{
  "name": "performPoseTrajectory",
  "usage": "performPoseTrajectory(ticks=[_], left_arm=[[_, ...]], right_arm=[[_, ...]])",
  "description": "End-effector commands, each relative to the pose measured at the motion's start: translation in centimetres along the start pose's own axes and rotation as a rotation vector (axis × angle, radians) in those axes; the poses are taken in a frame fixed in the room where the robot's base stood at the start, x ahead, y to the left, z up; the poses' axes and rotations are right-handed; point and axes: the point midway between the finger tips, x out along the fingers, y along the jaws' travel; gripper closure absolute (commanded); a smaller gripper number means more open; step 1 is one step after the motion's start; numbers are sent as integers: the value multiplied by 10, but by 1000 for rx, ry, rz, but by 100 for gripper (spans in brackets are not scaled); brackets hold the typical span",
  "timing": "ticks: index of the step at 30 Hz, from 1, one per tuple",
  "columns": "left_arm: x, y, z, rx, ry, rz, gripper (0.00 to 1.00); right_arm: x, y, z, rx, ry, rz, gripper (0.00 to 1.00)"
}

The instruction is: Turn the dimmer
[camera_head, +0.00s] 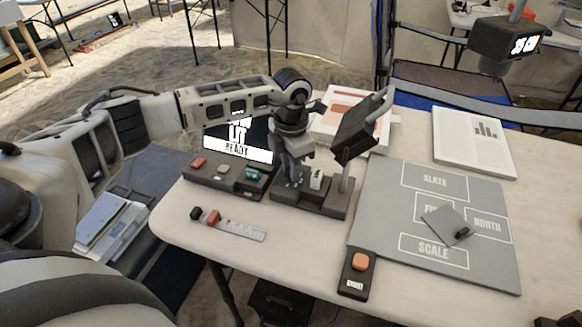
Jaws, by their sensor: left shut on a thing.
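A dark lamp base (312,204) stands near the table's back left. A post at its right end carries a dark, tilted lamp head (358,130). A white rocker-like piece (317,182) sits on the base. My left gripper (293,182) points down over the base, left of the white piece. Its fingers are shut on a small part there, apparently the dimmer knob, which the fingers mostly hide. I cannot make out the knob's turn. My right gripper is not in view.
Left of the base is a console (222,178) with buttons and a screen reading READY. In front lies a scale strip (240,231). A grey labelled mat (385,228) with a grey plate (446,226) lies right. An orange-button box (355,273) stands at the front.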

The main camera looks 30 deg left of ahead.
Motion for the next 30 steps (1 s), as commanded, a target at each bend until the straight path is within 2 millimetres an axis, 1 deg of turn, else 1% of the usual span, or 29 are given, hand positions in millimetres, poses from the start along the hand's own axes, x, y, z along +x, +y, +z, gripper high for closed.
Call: performPoseTrajectory(ticks=[9,21,22,23,24,30], left_arm=[[-2,1,1,73,-4,1,98],[-2,1,1,77,-4,1,98],[-2,1,1,77,-4,1,73],[-2,1,1,77,-4,1,64],[-2,1,1,77,-4,1,53],[-1,0,0,77,-2,1,53]], right_arm=[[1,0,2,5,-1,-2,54],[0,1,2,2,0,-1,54],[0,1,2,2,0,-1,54],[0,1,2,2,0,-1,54],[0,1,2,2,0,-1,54],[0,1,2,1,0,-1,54]])
